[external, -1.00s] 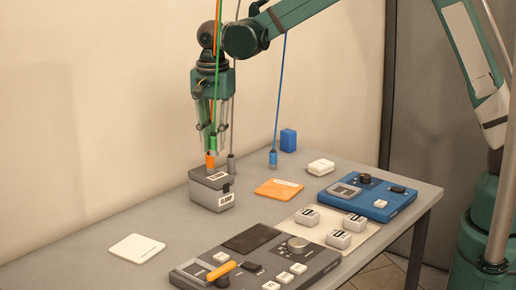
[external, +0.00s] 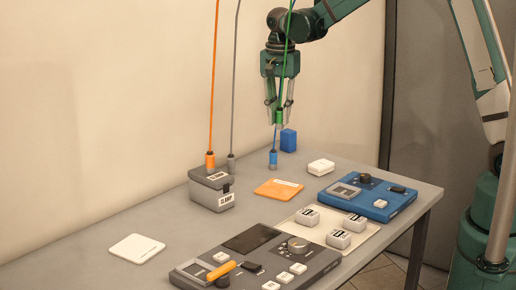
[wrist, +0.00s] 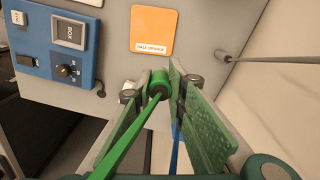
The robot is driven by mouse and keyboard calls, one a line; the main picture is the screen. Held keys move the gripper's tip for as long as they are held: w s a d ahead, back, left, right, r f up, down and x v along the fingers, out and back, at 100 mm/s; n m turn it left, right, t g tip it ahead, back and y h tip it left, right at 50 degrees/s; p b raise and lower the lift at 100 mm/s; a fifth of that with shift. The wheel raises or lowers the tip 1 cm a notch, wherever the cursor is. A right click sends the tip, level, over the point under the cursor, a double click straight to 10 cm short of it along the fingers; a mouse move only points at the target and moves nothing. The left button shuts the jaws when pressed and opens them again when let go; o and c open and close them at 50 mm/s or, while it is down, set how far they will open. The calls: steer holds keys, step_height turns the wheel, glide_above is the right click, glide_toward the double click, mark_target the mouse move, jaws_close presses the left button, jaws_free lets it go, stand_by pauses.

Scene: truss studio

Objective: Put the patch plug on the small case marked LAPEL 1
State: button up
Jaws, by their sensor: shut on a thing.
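My gripper (external: 279,106) is shut on a green patch plug (external: 279,118) with a green cord. It holds the plug above the back of the table, over the blue plug (external: 273,160). The wrist view shows the green plug (wrist: 160,80) between the fingertips. Three small white cases with dark tags (external: 307,217) (external: 354,222) (external: 338,239) sit on a pale mat (external: 322,243) at the table's right; their tags are too small to read. An orange plug (external: 210,160) with an orange cord is at the grey case marked CLAMP (external: 211,193). A grey plug (external: 231,163) is behind it.
A blue box (external: 288,140), an orange card (external: 279,188) and a white block (external: 321,167) are at the back. A blue panel (external: 369,201) is at right, a dark panel (external: 255,266) in front. A white card (external: 135,248) lies left. Hanging cords cross the space.

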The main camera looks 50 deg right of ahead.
steer(key=s+d, duration=0.3)
steer(key=d, duration=0.5)
steer(key=s+d, duration=0.2)
steer(key=d, duration=0.5)
glide_above(319, 162)
steer(key=shift+s+a+f, duration=0.1)
steer(key=shift+a+f, duration=0.05)
steer(key=shift+f, duration=2.4)
steer(key=shift+f, duration=3.15)
steer(key=shift+f, duration=1.85)
steer(key=shift+f, duration=0.15)
